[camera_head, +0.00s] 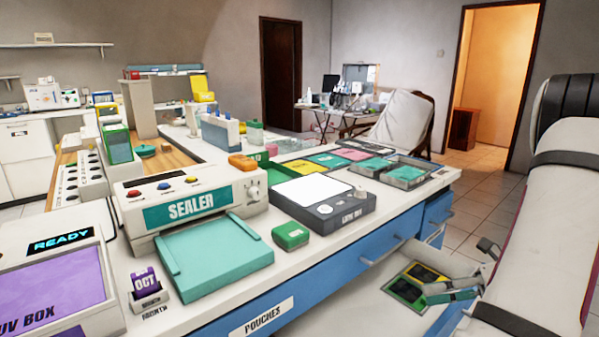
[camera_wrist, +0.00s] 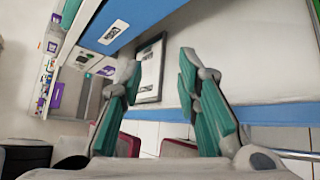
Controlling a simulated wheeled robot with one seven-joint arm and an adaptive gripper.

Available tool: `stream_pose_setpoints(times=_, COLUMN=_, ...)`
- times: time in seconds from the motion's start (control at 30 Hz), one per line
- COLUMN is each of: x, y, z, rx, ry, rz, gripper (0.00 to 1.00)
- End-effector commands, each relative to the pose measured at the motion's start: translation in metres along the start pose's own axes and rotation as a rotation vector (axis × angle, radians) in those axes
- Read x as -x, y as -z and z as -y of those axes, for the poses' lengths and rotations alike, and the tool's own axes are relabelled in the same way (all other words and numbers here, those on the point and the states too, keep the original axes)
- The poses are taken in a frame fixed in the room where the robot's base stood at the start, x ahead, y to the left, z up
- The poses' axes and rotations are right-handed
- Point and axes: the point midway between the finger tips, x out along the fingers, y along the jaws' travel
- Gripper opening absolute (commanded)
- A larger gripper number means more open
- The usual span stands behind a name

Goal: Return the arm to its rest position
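My arm (camera_head: 560,190) fills the right side of the head view, white with dark bands, to the right of the counter. My gripper (camera_head: 453,289) shows beside it at the lower right, partly hidden by the arm. In the wrist view my gripper (camera_wrist: 160,82) has its two teal-padded fingers spread wide apart. Nothing is held between them. A dark-framed tray (camera_wrist: 150,70) shows beyond the gap, apart from the fingers as far as I can tell.
The white counter (camera_head: 215,308) with blue drawers carries a sealer (camera_head: 190,205), a label unit (camera_head: 320,205) and a purple-topped UV box (camera_head: 55,290). A green and yellow panel (camera_head: 410,288) lies low beside my gripper. Tiled floor (camera_head: 490,195) is clear behind.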

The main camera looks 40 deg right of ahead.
Motion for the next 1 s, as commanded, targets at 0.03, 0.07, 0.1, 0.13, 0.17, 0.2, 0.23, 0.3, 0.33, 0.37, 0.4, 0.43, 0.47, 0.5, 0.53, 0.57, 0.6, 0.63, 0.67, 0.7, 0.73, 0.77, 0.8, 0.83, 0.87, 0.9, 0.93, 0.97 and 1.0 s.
stream_pose_setpoints(times=0.03, x=-0.017, y=-0.011, z=-0.024, rx=0.108, ry=-0.015, rz=-0.077, gripper=0.30)
stream_pose_setpoints(times=0.07, x=-0.026, y=-0.015, z=-0.037, rx=0.171, ry=-0.026, rz=-0.121, gripper=0.30)
stream_pose_setpoints(times=0.1, x=-0.037, y=-0.019, z=-0.054, rx=0.258, ry=-0.043, rz=-0.179, gripper=0.30)
stream_pose_setpoints(times=0.13, x=-0.046, y=-0.021, z=-0.067, rx=0.322, ry=-0.057, rz=-0.220, gripper=0.30)
stream_pose_setpoints(times=0.17, x=-0.054, y=-0.023, z=-0.080, rx=0.388, ry=-0.071, rz=-0.263, gripper=0.30)
stream_pose_setpoints(times=0.2, x=-0.064, y=-0.023, z=-0.097, rx=0.475, ry=-0.091, rz=-0.318, gripper=0.30)
stream_pose_setpoints(times=0.23, x=-0.071, y=-0.023, z=-0.110, rx=0.542, ry=-0.108, rz=-0.358, gripper=0.30)
stream_pose_setpoints(times=0.3, x=-0.087, y=-0.020, z=-0.139, rx=0.696, ry=-0.153, rz=-0.450, gripper=0.30)
stream_pose_setpoints(times=0.33, x=-0.093, y=-0.017, z=-0.151, rx=0.764, ry=-0.173, rz=-0.490, gripper=0.30)
stream_pose_setpoints(times=0.37, x=-0.099, y=-0.014, z=-0.162, rx=0.832, ry=-0.194, rz=-0.527, gripper=0.30)
stream_pose_setpoints(times=0.4, x=-0.105, y=-0.009, z=-0.178, rx=0.921, ry=-0.225, rz=-0.576, gripper=0.30)
stream_pose_setpoints(times=0.43, x=-0.110, y=-0.005, z=-0.189, rx=0.989, ry=-0.248, rz=-0.613, gripper=0.30)
stream_pose_setpoints(times=0.47, x=-0.113, y=0.000, z=-0.199, rx=1.057, ry=-0.273, rz=-0.650, gripper=0.30)
stream_pose_setpoints(times=0.5, x=-0.118, y=0.006, z=-0.213, rx=1.150, ry=-0.306, rz=-0.697, gripper=0.30)
stream_pose_setpoints(times=0.53, x=-0.121, y=0.011, z=-0.222, rx=1.219, ry=-0.333, rz=-0.731, gripper=0.30)
stream_pose_setpoints(times=0.57, x=-0.123, y=0.017, z=-0.232, rx=1.288, ry=-0.361, rz=-0.766, gripper=0.30)
stream_pose_setpoints(times=0.6, x=-0.126, y=0.025, z=-0.243, rx=1.379, ry=-0.399, rz=-0.810, gripper=0.30)
stream_pose_setpoints(times=0.63, x=-0.127, y=0.031, z=-0.251, rx=1.449, ry=-0.427, rz=-0.842, gripper=0.30)
stream_pose_setpoints(times=0.67, x=-0.128, y=0.037, z=-0.259, rx=1.517, ry=-0.457, rz=-0.874, gripper=0.30)
stream_pose_setpoints(times=0.7, x=-0.129, y=0.045, z=-0.269, rx=1.609, ry=-0.499, rz=-0.916, gripper=0.30)
stream_pose_setpoints(times=0.73, x=-0.129, y=0.052, z=-0.275, rx=1.678, ry=-0.531, rz=-0.946, gripper=0.30)
stream_pose_setpoints(times=0.77, x=-0.129, y=0.058, z=-0.281, rx=1.748, ry=-0.562, rz=-0.975, gripper=0.30)
stream_pose_setpoints(times=0.8, x=-0.128, y=0.067, z=-0.288, rx=1.840, ry=-0.606, rz=-1.014, gripper=0.30)
stream_pose_setpoints(times=0.83, x=-0.126, y=0.073, z=-0.293, rx=1.910, ry=-0.640, rz=-1.044, gripper=0.30)
stream_pose_setpoints(times=0.87, x=-0.125, y=0.079, z=-0.297, rx=1.978, ry=-0.675, rz=-1.071, gripper=0.30)
stream_pose_setpoints(times=0.9, x=-0.123, y=0.087, z=-0.302, rx=2.070, ry=-0.722, rz=-1.106, gripper=0.30)
stream_pose_setpoints(times=0.93, x=-0.121, y=0.092, z=-0.305, rx=2.135, ry=-0.756, rz=-1.131, gripper=0.30)
stream_pose_setpoints(times=0.97, x=-0.119, y=0.097, z=-0.308, rx=2.198, ry=-0.788, rz=-1.155, gripper=0.30)
stream_pose_setpoints(times=1.0, x=-0.117, y=0.104, z=-0.310, rx=2.276, ry=-0.831, rz=-1.184, gripper=0.30)
